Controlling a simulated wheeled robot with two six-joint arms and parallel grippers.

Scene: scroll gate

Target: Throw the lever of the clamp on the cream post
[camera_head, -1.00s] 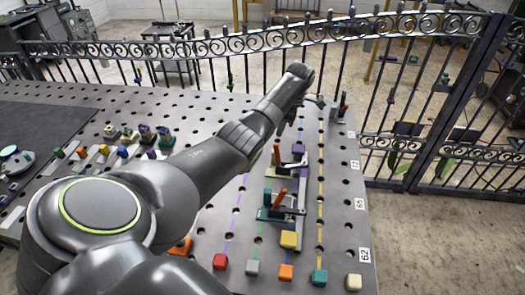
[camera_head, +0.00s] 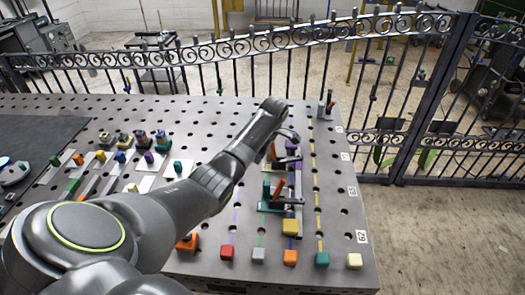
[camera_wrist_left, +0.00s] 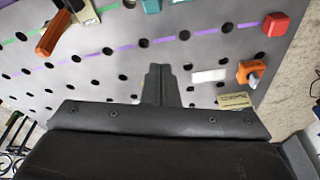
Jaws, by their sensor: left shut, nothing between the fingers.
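My left arm reaches across the perforated table in the head view. Its gripper (camera_head: 290,137) is beside the clamps near the right side, partly hidden by the wrist. In the left wrist view the fingers (camera_wrist_left: 162,84) are shut and empty, above bare table. A clamp (camera_head: 272,205) with a teal base and an orange lever (camera_head: 280,187) stands in front of the gripper. Another orange lever (camera_head: 273,151) shows close to the gripper. In the left wrist view an orange lever (camera_wrist_left: 55,34) lies beside a cream piece (camera_wrist_left: 85,14). I cannot tell which clamp is on the cream post.
A dark clamp (camera_head: 326,104) stands at the far right corner. Coloured blocks line the front edge, including a cream block (camera_head: 354,261) and a red block (camera_head: 227,253). Several small coloured pieces stand at left. An iron fence (camera_head: 230,80) runs behind the table.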

